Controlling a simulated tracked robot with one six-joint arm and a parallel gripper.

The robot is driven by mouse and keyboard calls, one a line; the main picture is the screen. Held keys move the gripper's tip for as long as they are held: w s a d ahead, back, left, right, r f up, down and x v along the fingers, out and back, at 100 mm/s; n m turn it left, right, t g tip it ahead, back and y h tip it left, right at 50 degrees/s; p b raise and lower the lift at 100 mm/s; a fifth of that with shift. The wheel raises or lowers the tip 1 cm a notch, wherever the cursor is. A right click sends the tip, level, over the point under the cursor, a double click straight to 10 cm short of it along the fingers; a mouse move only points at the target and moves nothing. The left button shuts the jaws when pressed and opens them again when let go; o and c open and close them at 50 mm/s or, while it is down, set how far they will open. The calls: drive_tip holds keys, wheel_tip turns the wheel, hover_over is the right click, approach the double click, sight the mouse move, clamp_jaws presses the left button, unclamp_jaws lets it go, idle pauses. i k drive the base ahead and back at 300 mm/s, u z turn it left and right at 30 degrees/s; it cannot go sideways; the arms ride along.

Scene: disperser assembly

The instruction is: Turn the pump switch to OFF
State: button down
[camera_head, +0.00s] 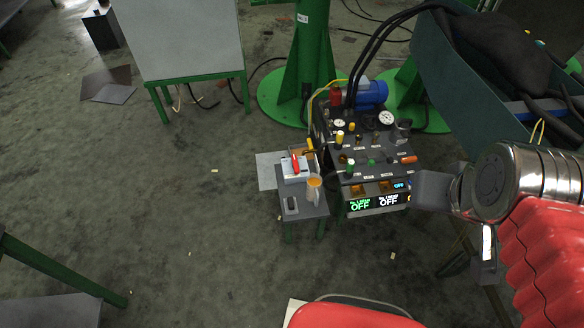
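The control unit (345,160) stands on the floor right of centre, with knobs, gauges and levers on its dark sloping top. Its front has a green-lit OFF label (360,204), a white-lit OFF label (388,200) and a small blue-lit OFF sign (400,185). Orange switches (358,189) sit above the lit labels. The small lettering is too blurred to tell which one is the pump switch. My gripper (430,190) reaches in from the right, at the right end of the front panel, and hides part of it. Its fingers cannot be made out, nor any contact.
A small side table (311,212) left of the unit bears an orange cup (314,187), a white device (294,168) and a dark handset (290,205). Green posts stand behind. A dark bin with hoses (470,80) is at upper right.

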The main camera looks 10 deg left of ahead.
sight(294, 165)
drive_tip(key=u, duration=0.7)
drive_tip(key=i, duration=1)
drive_tip(key=u, duration=0.05)
drive_tip(key=k, duration=1.35)
drive_tip(key=u, duration=0.25)
drive_tip(key=i, duration=0.2)
drive_tip(key=z, duration=0.05)
